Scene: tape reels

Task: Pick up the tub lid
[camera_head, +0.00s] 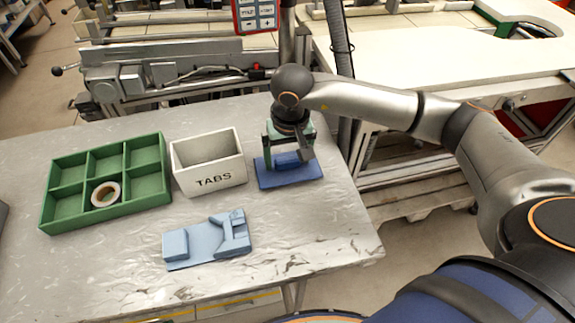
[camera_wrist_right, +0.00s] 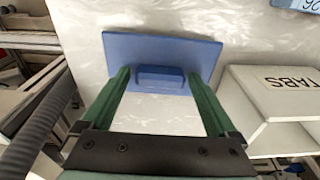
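The tub lid (camera_head: 302,176) is a flat blue plate with a raised blue bar handle, lying on the table right of the white tub (camera_head: 209,175) marked TABS. In the wrist view the lid (camera_wrist_right: 205,50) and its handle (camera_wrist_right: 160,78) show whole. My right gripper (camera_head: 289,158) points down over the lid. In the wrist view its green fingers (camera_wrist_right: 160,80) are spread to either side of the handle, with gaps. Whether the fingertips touch the plate I cannot tell. My left gripper is not in view.
A green compartment tray (camera_head: 107,207) with a tape reel (camera_head: 105,194) stands at the left. A light blue tape-dispenser-like holder (camera_head: 207,242) lies at the front. The grey table (camera_head: 330,240) is clear at front right. Its right edge is close to the lid.

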